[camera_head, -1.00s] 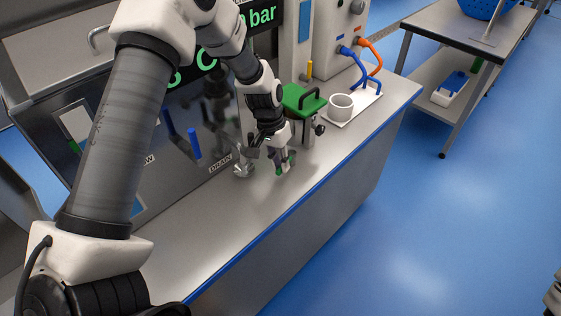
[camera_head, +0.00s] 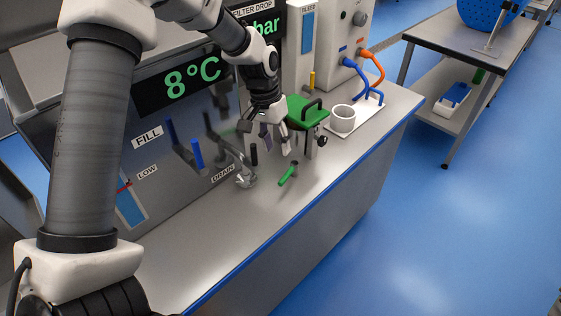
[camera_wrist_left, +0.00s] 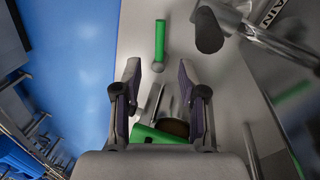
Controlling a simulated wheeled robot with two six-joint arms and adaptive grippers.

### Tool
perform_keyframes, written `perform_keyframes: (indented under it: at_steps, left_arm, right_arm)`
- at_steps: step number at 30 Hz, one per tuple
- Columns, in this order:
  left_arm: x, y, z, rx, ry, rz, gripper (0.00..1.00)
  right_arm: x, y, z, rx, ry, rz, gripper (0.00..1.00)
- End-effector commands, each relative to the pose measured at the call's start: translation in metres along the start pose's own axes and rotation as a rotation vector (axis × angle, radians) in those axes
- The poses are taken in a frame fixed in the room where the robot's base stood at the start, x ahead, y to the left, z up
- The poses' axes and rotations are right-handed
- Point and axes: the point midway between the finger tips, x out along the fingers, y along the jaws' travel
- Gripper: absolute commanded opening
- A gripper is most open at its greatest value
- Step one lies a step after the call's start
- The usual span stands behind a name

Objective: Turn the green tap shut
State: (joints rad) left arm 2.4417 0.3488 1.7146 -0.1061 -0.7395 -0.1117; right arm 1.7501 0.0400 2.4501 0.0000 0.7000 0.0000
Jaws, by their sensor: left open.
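The green tap's lever (camera_head: 287,176) is a short green bar above the steel bench, to the right of the drain tap. It points toward the bench's front edge. In the left wrist view the green lever (camera_wrist_left: 160,40) lies straight beyond the fingertips, with a round grey end nearest them. My left gripper (camera_head: 276,142) is open and empty, above and behind the lever, apart from it. Its two spread fingers (camera_wrist_left: 158,85) also show in the left wrist view. The lever's pivot is hard to make out. My right gripper is in neither view.
The drain tap with a black handle (camera_head: 254,155) stands close by on the left. A green-topped device (camera_head: 306,111) with a black handle stands just behind the gripper. A white cup (camera_head: 343,118) sits on a tray further right. The bench front is clear.

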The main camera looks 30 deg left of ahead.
Motion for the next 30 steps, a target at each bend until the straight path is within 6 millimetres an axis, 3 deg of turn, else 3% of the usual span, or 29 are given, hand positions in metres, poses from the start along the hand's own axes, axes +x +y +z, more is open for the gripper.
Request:
perform_keyframes:
  at_steps: [4, 11, 12, 15, 17, 20, 23, 27, 30]
  left_arm:
    - [-0.018, 0.0, 0.0, 0.001, 0.0, -0.001, 0.41]
    - [-0.02, 0.0, 0.0, 0.001, -0.002, -0.001, 0.41]
    - [-0.02, 0.0, 0.0, 0.001, -0.001, -0.001, 0.34]
    - [-0.02, 0.0, 0.0, 0.041, -0.002, -0.001, 0.0]
    - [-0.02, 0.0, 0.001, 0.121, -0.004, 0.0, 0.0]
    - [-0.02, 0.001, 0.003, 0.353, -0.013, 0.007, 0.0]
    - [-0.019, 0.013, 0.003, 0.694, -0.043, -0.02, 0.0]
    - [-0.008, 0.054, 0.0, 1.251, -0.158, -0.133, 0.0]
    - [0.003, 0.084, -0.001, 1.478, -0.258, -0.223, 0.0]
  right_arm:
    - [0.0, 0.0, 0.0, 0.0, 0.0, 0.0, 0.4]
    - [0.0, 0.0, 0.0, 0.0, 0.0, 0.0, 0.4]
    - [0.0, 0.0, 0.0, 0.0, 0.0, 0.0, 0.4]
    - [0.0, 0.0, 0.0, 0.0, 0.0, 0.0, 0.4]
    - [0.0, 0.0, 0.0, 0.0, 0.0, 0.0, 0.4]
    - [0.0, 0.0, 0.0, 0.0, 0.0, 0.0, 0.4]
    - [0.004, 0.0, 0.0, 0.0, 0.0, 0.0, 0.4]
    - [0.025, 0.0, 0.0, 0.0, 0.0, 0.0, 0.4]
    - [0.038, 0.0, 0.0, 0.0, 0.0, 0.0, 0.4]
